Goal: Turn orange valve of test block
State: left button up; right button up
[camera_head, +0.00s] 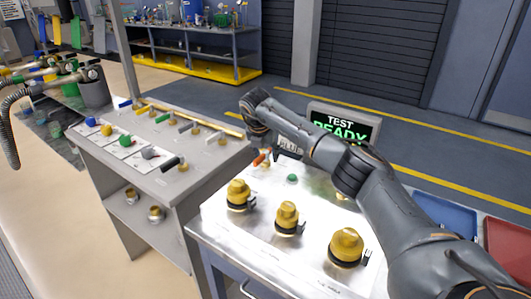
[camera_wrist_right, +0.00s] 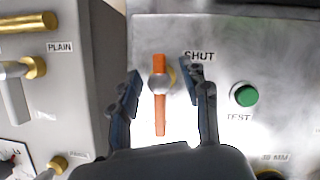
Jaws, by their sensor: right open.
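The orange valve (camera_wrist_right: 160,112) of the test block is a flat orange handle with a round metal hub, upright in the right wrist view, beside the label SHUT. In the head view the orange handle (camera_head: 259,159) shows small at the block's back left. My right gripper (camera_wrist_right: 164,82) is open, with one finger on either side of the handle and a visible gap to each; I cannot tell how far above the panel they are. In the head view my right arm reaches over the block, and its fingers are hard to make out. My left gripper is not in view.
The test block's metal panel (camera_head: 255,235) carries several brass fittings (camera_head: 287,215) and a green TEST button (camera_wrist_right: 244,95). A grey bench (camera_head: 185,185) with coloured valves stands to the left. A TEST READY screen (camera_head: 343,124) is behind. Blue (camera_head: 445,215) and red (camera_head: 508,245) trays lie right.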

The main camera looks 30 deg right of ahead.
grip_shut()
jog(key=shift+n, duration=0.3)
jog(key=n+t+y, duration=0.1)
jog(key=n, duration=0.2)
jog(key=shift+d+n, duration=0.1)
jog(key=shift+n, duration=0.2)
jog(key=n+y, duration=0.2)
jog(key=n, duration=0.2)
jog(key=shift+n+t, duration=0.3)
jog(key=shift+t, duration=0.1)
jog(key=n+y, duration=0.1)
jog(key=n, duration=0.3)
jog(key=shift+y+p, duration=0.3)
jog(key=shift+p, duration=0.05)
jog(key=shift+n+g+y, duration=0.4)
jog(key=shift+n+y, duration=0.4)
jog(key=shift+n, duration=1.4)
